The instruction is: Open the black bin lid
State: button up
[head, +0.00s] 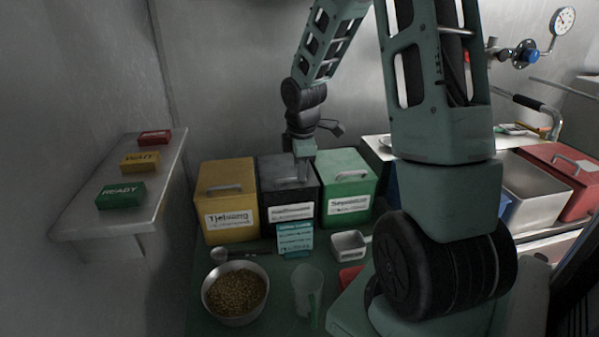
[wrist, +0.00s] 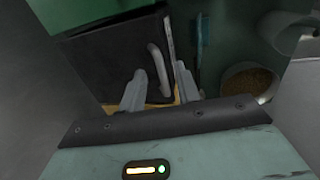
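The black bin (head: 273,186) stands between a yellow bin and a green bin in the head view, with a white label on its front. Its lid looks closed in the head view. My gripper (head: 303,180) is at the lid, near its right side, pointing down. In the wrist view the dark lid (wrist: 110,60) shows with its grey bar handle (wrist: 158,70). My gripper's two fingers (wrist: 159,88) are spread apart, and the handle's near end shows between them. No contact with the handle is visible. In the head view my gripper partly hides the handle.
The yellow bin (head: 228,191) and green bin (head: 345,183) stand close on either side.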

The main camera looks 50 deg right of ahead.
jog(key=shift+w+d+f, duration=0.1)
jog(key=shift+w+f, duration=0.05)
jog(key=shift+f, duration=0.85)
grip_shut()
jog(key=shift+r, duration=0.15)
